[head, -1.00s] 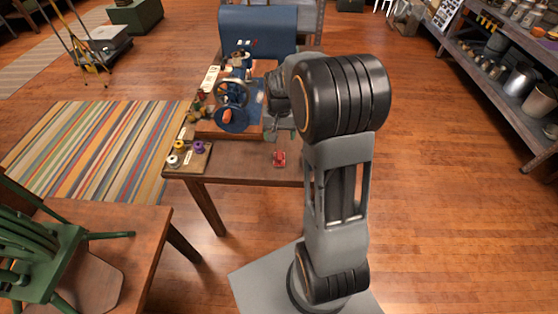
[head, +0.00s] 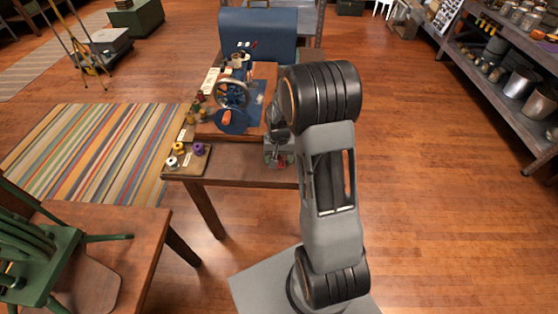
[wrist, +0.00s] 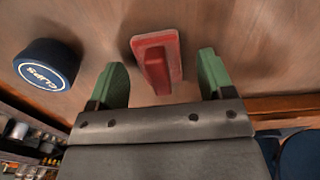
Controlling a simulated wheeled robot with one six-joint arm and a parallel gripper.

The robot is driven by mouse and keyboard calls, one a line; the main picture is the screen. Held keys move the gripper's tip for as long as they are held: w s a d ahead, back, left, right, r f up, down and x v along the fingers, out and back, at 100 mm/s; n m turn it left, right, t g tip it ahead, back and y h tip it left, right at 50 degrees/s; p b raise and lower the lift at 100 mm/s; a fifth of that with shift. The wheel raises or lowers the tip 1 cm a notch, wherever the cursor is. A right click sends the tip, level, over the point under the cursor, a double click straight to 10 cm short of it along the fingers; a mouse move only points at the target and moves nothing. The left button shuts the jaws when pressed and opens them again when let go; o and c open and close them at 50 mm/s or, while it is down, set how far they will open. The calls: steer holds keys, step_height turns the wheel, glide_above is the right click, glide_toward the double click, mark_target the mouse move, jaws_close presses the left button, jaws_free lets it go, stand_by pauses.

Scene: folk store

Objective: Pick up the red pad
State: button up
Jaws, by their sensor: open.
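The red pad (wrist: 156,62) lies on the brown table top in the wrist view, a flat red piece with a raised bar along its middle. My gripper (wrist: 163,76) is open, its two green fingers apart, one on each side of the pad's near part. The pad's far end reaches beyond the fingertips. I cannot tell whether the fingers touch the table. In the head view my gripper (head: 278,157) is over the table's front right part and largely hides the pad.
A round dark container marked CLIPS (wrist: 48,65) sits left of the fingers in the wrist view. A blue machine with a wheel (head: 232,93) stands behind on the table (head: 240,171). Thread spools (head: 199,149) stand at the table's left front.

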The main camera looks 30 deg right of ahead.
steer(key=shift+c, duration=0.3)
steer(key=c, duration=0.9)
steer(key=shift+c, duration=0.2)
step_height(320, 180, up, 10)
steer(key=shift+p, duration=0.5)
